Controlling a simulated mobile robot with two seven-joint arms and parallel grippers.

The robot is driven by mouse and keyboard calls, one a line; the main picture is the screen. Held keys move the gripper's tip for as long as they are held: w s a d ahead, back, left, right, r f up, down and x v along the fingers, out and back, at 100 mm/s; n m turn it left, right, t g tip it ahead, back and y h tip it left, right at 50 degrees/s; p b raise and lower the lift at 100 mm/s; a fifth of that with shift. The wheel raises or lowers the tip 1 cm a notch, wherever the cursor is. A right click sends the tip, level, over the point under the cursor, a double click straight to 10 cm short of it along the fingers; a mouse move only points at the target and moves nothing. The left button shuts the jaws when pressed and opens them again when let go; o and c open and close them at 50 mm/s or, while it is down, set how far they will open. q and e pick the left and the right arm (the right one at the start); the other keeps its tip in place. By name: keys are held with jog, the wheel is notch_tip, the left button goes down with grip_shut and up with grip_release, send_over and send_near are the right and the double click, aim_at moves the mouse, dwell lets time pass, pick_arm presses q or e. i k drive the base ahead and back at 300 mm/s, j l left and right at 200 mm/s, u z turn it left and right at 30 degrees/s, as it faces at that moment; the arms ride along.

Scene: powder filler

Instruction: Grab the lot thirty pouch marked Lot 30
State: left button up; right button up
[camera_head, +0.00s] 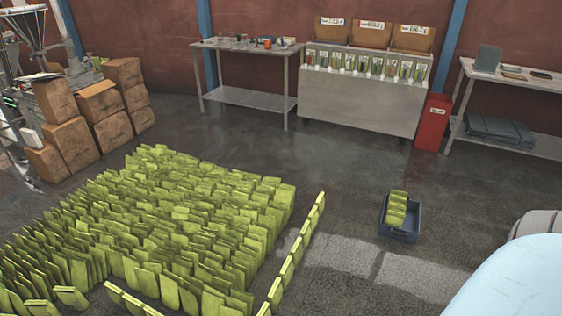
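Many yellow-green pouches (190,225) stand upright in dense rows on the floor at the left and front. A separate line of pouches (298,250) runs along their right side. A few more pouches (397,208) sit in a small dark blue crate (398,235) on the floor at right. A row of pouches with white labels (364,65) stands on a grey cabinet (360,102) at the back. No Lot 30 marking is legible at this size, so I cannot tell which pouch bears it. Neither of my grippers is in view.
Three labelled cardboard boxes (371,34) top the cabinet. A red bin (432,122) stands beside it, between two metal tables (248,97) (510,75). Stacked cartons (70,143) and a machine (12,120) stand at left. Open floor (330,170) lies between pouches and cabinet.

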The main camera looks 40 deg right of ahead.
aim_at(275, 297)
jog(key=z, duration=1.2)
jog(key=u, duration=1.15)
jog(key=l+u, duration=0.25)
jog(key=u, duration=0.2)
jog(key=i+l+u, duration=0.1)
jog(key=l+u, duration=0.45)
jog(key=u, duration=0.3)
jog(key=k+l+u, duration=0.1)
jog(key=l+u, duration=0.15)
jog(key=k+l+u, duration=0.1)
jog(key=l+u, duration=0.15)
jog(key=l, duration=0.15)
jog(key=k+l+u, duration=0.4)
jog(key=l, duration=0.2)
jog(key=k+l+u, duration=0.15)
jog(key=l, duration=0.2)
jog(key=k+l+u, duration=0.15)
jog(key=k+l, duration=0.35)
jog(key=l, duration=0.15)
jog(key=k+l, duration=0.4)
jog(key=l, duration=0.15)
jog(key=k+l, duration=0.35)
jog(key=l, duration=0.15)
jog(key=u, duration=0.05)
